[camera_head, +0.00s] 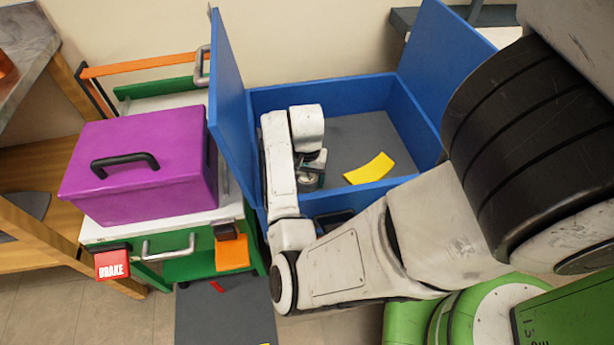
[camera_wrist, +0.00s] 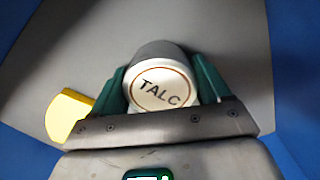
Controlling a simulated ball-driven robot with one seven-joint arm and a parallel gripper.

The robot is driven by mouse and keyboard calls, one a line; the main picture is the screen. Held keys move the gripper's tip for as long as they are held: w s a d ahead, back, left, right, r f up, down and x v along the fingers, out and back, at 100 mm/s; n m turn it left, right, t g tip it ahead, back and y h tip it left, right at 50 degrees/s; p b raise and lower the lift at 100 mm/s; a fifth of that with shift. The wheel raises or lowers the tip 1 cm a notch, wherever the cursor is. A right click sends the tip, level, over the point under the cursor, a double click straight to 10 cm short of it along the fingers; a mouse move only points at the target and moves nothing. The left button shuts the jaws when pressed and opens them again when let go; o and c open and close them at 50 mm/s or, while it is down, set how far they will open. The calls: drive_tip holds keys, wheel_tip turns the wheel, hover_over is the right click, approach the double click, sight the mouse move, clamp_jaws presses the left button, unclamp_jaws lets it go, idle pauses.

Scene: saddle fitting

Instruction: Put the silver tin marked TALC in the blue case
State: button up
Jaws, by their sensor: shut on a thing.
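The silver tin (camera_wrist: 160,85) marked TALC sits between the two green fingers of my gripper (camera_wrist: 163,92) in the wrist view, its white lettered lid facing the camera. My gripper is shut on it. In the head view my gripper (camera_head: 312,180) is down inside the open blue case (camera_head: 322,94), toward its left side, and the tin is mostly hidden by my wrist. The case has a grey floor. I cannot tell whether the tin touches that floor.
A yellow piece (camera_head: 369,168) lies on the case floor right of my gripper; it also shows in the wrist view (camera_wrist: 68,114). The case's blue flaps stand up at left and right. A purple box (camera_head: 140,165) stands on the cart to the left. The case floor's back right is clear.

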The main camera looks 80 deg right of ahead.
sight(307, 175)
drive_tip(key=o, duration=1.1)
drive_tip(key=shift+o, duration=0.2)
wheel_tip(307, 175, up, 12)
drive_tip(key=p, duration=0.3)
drive_tip(key=shift+r, duration=0.15)
drive_tip(key=shift+r, duration=0.1)
